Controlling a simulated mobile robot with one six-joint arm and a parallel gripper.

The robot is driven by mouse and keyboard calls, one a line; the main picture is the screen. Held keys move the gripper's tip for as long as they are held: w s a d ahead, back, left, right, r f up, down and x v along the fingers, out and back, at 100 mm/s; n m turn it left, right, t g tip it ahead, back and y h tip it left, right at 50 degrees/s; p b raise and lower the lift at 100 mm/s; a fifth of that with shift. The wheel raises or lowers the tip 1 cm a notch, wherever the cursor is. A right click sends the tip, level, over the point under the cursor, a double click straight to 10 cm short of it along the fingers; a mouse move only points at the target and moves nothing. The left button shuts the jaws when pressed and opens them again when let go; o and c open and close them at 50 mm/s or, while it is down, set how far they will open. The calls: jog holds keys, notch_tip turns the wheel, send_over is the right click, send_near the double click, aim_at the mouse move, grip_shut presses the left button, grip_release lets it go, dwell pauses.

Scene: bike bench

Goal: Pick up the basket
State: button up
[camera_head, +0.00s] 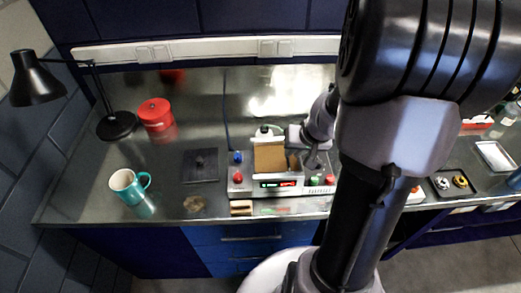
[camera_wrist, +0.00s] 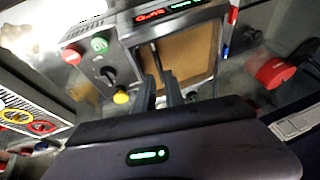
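No basket shape is clear to me. A metal bench unit (camera_head: 245,188) with a lit red and green display stands at the bench's front edge. A flat brown area (camera_head: 270,158) lies in its top; it also shows, metal-framed, in the wrist view (camera_wrist: 190,55). Whether this is a basket, or a bath holding one, I cannot tell. My gripper (camera_head: 298,160) is at the right side of this area. In the wrist view its two dark fingers (camera_wrist: 160,82) are apart and point at the area's edge, near a thin dark bar. I see nothing held between them.
A teal mug (camera_head: 122,184), a red canister (camera_head: 155,113), a dark square mat (camera_head: 200,166) and a black lamp (camera_head: 116,125) stand left of the unit. A black tray with rings (camera_head: 451,183) lies to the right. The bench between mug and mat is mostly clear.

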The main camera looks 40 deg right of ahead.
aim_at(275, 164)
jog(key=b+x, duration=0.2)
jog(key=x, duration=0.4)
jog(key=shift+f, duration=0.3)
jog(key=shift+r, duration=0.1)
grip_shut()
dwell(1.0)
